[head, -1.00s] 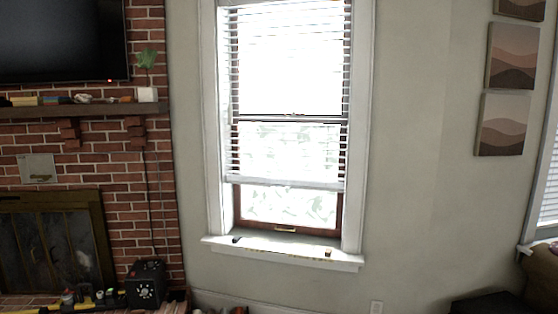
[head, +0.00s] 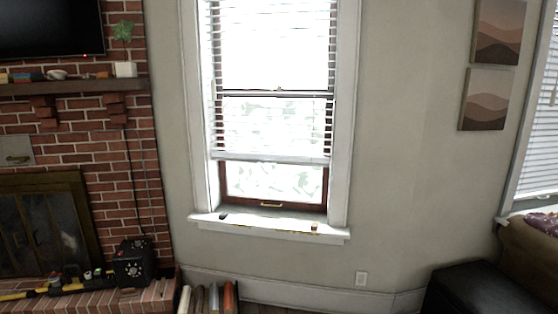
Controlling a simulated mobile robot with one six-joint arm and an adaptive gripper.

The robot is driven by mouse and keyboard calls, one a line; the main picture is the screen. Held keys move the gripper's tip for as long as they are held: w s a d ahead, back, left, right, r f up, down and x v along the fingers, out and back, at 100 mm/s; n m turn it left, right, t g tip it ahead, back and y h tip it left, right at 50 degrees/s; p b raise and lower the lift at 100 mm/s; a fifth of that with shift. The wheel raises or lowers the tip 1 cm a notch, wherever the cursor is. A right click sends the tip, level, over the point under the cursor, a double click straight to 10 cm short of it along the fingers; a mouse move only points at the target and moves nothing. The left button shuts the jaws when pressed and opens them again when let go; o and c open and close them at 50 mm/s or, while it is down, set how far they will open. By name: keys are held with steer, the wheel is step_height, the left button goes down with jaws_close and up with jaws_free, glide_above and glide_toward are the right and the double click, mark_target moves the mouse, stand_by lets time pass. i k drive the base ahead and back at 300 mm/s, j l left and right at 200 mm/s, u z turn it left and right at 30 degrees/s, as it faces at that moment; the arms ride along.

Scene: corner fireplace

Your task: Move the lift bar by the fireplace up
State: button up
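The window next to the brick fireplace (head: 85,150) has a white blind (head: 272,125) hanging partly down. The blind's white bottom bar (head: 270,158) lies level across the window, above the lower part of the brown sash. Bare glass shows below the bar. A small brass-coloured handle (head: 271,204) sits on the sash's bottom rail, just above the sill. I cannot tell from looks alone whether the bar or this handle is the named lift bar. My gripper is not in view.
The white sill (head: 262,226) holds a few small items. Below and left stand several upright rolls or logs (head: 208,299), near a black box (head: 133,262) on the brick hearth. A dark ottoman (head: 475,292) stands at the lower right.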

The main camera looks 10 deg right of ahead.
mark_target(232, 159)
steer(key=i+j+z, duration=0.6)
steer(key=i+z, duration=0.15)
steer(key=i+j+z, duration=0.35)
steer(key=i+j, duration=0.05)
steer(key=j, duration=0.05)
